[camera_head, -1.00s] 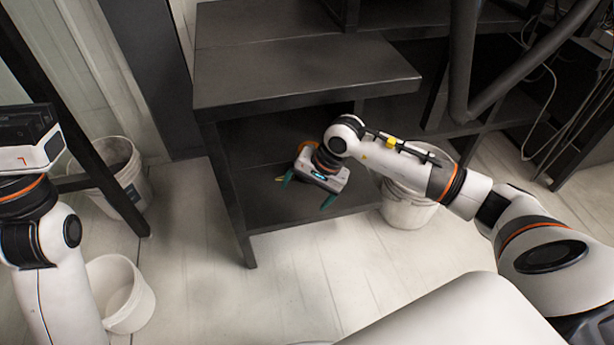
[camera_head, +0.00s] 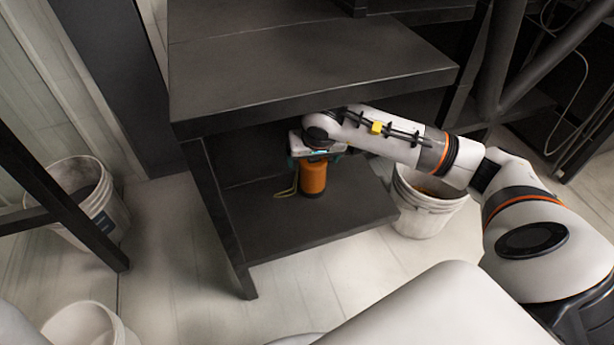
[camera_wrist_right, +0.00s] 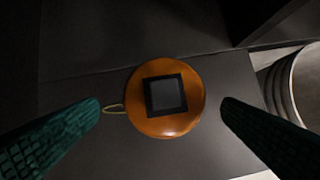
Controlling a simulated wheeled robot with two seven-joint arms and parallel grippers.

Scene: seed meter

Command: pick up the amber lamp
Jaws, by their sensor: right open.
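The amber lamp (camera_head: 313,178) is an orange cylinder standing upright on the lower shelf (camera_head: 285,230) of the dark unit. In the right wrist view the lamp (camera_wrist_right: 158,122) shows from above as an orange disc with a dark square on top and a thin yellowish loop at its left. My right gripper (camera_head: 316,160) is just above and behind the lamp in the head view, under the upper shelf. In the wrist view its green fingers (camera_wrist_right: 160,112) are open, one on each side of the lamp, with gaps on both sides. My left gripper is not in view.
The upper shelf (camera_head: 310,60) overhangs the lamp and my right gripper closely. A white bucket (camera_head: 425,205) stands right of the lower shelf. Another bucket (camera_head: 90,200) and a white tub (camera_head: 85,325) stand at the left. The floor in front is clear.

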